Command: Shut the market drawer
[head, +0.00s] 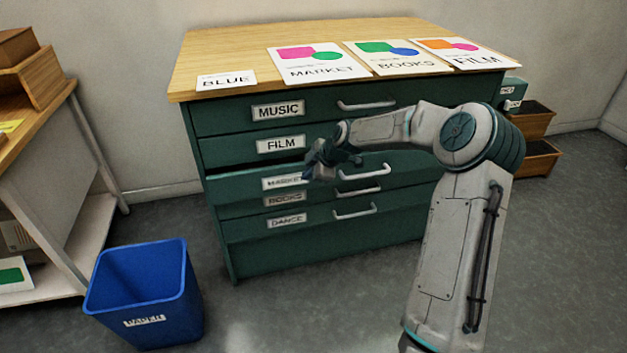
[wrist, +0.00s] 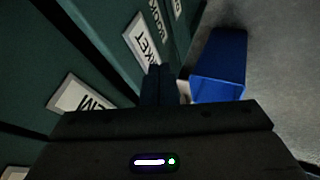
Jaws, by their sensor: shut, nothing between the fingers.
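The market drawer (head: 235,190) is the third drawer of the green cabinet. Its front stands a little out from the cabinet, with a dark gap above it. Its white MARKET label (head: 281,183) is partly covered by my gripper (head: 309,173). My gripper is shut and empty, at the drawer front beside the label's right end. In the wrist view the shut fingers (wrist: 158,86) are close to the MARKET label (wrist: 144,39); whether they touch the front cannot be told. The drawer's handle (head: 364,173) is to the right of my gripper.
The FILM drawer (head: 232,149) above and the BOOKS drawer (head: 235,210) below look flush. Printed cards, including a MARKET card (head: 316,72), lie on the wooden top (head: 230,52). A blue paper bin (head: 150,285) stands on the floor at the front left. A side table (head: 45,115) is at left.

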